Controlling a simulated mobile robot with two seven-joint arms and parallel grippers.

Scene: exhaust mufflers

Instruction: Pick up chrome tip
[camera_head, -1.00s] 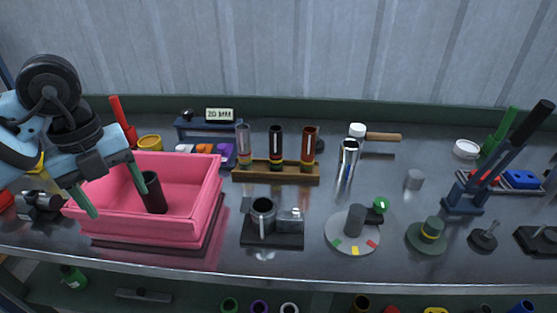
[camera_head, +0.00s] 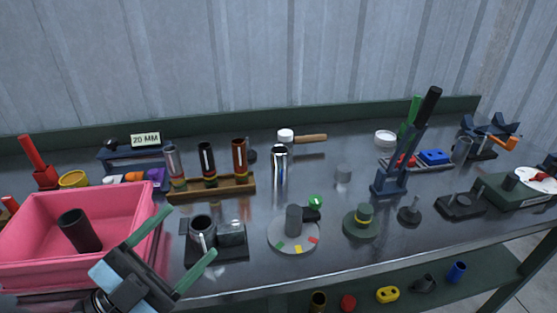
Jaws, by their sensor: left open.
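The chrome tip (camera_head: 280,168) looks to be the shiny mirror-finish tube standing upright on the bench, right of the wooden rack. My left gripper (camera_head: 192,231) is at the lower left, with its green fingers spread wide and nothing between them. It is in front of the pink bin's right side and the black clamp fixture, left of and nearer than the chrome tip, and apart from it. My right gripper is not in view.
A pink bin (camera_head: 132,200) holds a dark tube (camera_head: 79,231). A wooden rack (camera_head: 235,186) holds several tubes.

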